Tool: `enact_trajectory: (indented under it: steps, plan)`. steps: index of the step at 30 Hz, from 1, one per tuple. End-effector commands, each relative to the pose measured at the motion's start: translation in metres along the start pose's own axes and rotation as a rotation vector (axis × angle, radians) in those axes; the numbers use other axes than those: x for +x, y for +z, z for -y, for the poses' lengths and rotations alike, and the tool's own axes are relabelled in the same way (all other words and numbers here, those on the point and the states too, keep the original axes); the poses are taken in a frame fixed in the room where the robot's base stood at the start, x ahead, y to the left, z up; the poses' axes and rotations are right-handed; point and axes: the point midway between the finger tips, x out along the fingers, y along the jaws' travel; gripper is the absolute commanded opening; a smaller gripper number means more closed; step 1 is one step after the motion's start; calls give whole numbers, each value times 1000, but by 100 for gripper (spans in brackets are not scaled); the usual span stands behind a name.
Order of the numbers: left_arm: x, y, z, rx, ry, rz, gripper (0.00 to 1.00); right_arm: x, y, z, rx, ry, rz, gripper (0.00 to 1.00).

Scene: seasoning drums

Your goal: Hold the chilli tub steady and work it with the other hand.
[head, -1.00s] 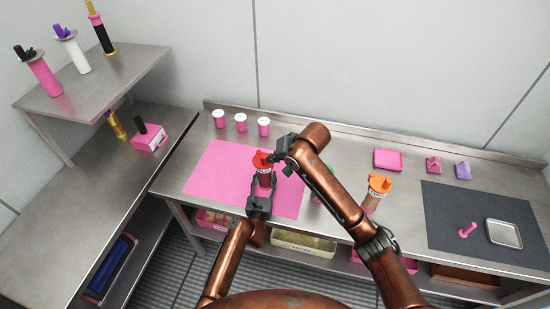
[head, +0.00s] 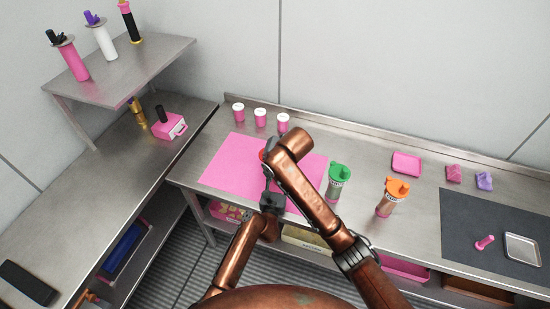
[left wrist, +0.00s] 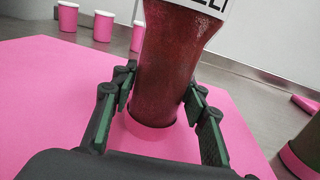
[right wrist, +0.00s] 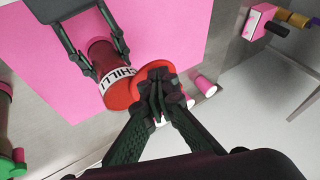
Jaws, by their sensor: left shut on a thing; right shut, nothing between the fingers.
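The chilli tub (left wrist: 168,75), dark red with a white label, stands on the pink mat (head: 228,165). My left gripper (left wrist: 155,108) is shut around its lower body. In the right wrist view the tub (right wrist: 100,58) shows its "CHILLI" label and red lid (right wrist: 116,94), with a round red flap (right wrist: 152,69) raised beside the lid. My right gripper (right wrist: 157,90) is shut and empty, its fingertips at the flap; I cannot tell whether they touch. In the head view my right arm hides most of the tub.
A green-topped tub (head: 338,182) and an orange-topped tub (head: 391,197) stand to the right on the bench. Several small white-lidded pink pots, including one at the back (head: 260,117), stand behind the mat. A dark mat (head: 470,225) with a metal tray (head: 522,248) lies far right.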

Motion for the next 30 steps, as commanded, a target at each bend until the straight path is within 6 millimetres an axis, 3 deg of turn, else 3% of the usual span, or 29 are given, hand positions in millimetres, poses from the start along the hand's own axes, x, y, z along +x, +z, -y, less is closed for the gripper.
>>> enact_trajectory:
  steps: [14,30]
  plan:
    - [0,-1,1,-1,-1,-1,8,21,-7,35,68,34,-36,0]
    - [0,-1,0,-2,0,-1,8,23,-16,28,69,36,-38,0]
